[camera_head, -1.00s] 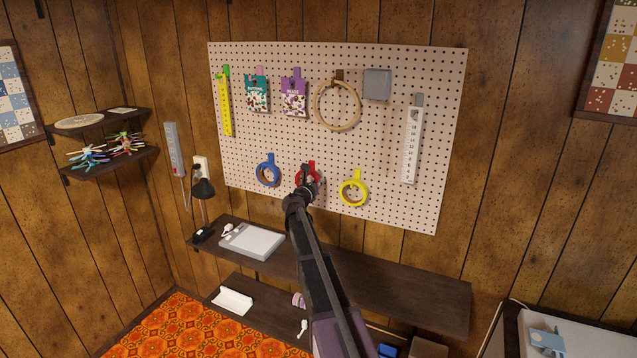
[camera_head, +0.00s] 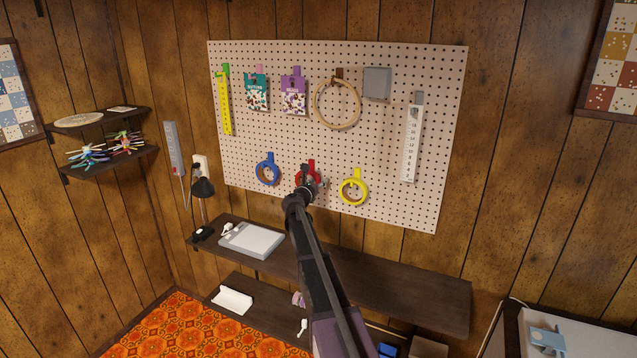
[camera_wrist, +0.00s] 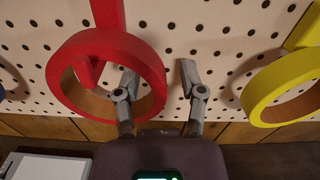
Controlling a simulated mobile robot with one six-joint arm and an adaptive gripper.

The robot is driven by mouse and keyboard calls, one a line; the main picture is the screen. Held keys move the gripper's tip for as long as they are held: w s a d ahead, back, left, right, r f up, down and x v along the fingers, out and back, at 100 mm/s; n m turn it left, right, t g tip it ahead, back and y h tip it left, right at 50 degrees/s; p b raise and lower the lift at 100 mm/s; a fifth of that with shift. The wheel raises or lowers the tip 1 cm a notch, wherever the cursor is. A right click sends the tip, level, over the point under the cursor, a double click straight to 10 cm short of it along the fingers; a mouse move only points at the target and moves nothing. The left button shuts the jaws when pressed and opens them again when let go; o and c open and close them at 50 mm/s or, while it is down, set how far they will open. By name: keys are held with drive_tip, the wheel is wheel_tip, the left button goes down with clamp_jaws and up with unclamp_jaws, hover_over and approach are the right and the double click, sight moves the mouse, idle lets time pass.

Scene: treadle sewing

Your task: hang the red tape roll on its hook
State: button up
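The red tape roll (camera_wrist: 62,75) is a red ring with a brown inside. In the wrist view it hangs around the red hook (camera_wrist: 106,14) on the pegboard, and the hook's arm shows inside the ring. My gripper (camera_wrist: 160,82) is open at the roll's right side. Its left finger is over the ring's opening and its right finger is outside the ring, with gaps to the ring's right wall. In the head view my gripper (camera_head: 314,181) covers much of the red roll (camera_head: 299,178); the red hook (camera_head: 312,164) shows above.
A wooden hoop (camera_head: 317,112) and bead packets hang above on the pegboard (camera_head: 230,55). A dark shelf (camera_head: 410,290) is below.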

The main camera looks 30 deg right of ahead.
drive_tip(key=shift+s+a, duration=0.1)
drive_tip(key=v, duration=1.1)
drive_tip(key=shift+s+a, duration=0.25)
idle(1.3)
drive_tip(key=s+a+f+m+g+y, duration=0.3)
drive_tip(key=s+a+f+m+g, duration=0.1)
drive_tip(key=s+f+m, duration=0.4)
drive_tip(key=s+a+f+m+g+y, duration=0.3)
drive_tip(key=s+a+f+m, duration=0.2)
drive_tip(key=s+m, duration=0.45)
drive_tip(key=s+a+f+m+g+y, duration=0.2)
drive_tip(key=s+a+f+m+y, duration=0.1)
drive_tip(key=s+a, duration=0.4)
drive_tip(key=s+a+f+m+g+y, duration=0.2)
drive_tip(key=s+a+m+y, duration=0.3)
drive_tip(key=s+a, duration=0.3)
drive_tip(key=shift+s+f+m, duration=0.35)
drive_tip(key=shift+s+m, duration=0.2)
drive_tip(key=shift+m, duration=0.1)
drive_tip(key=shift+d, duration=0.1)
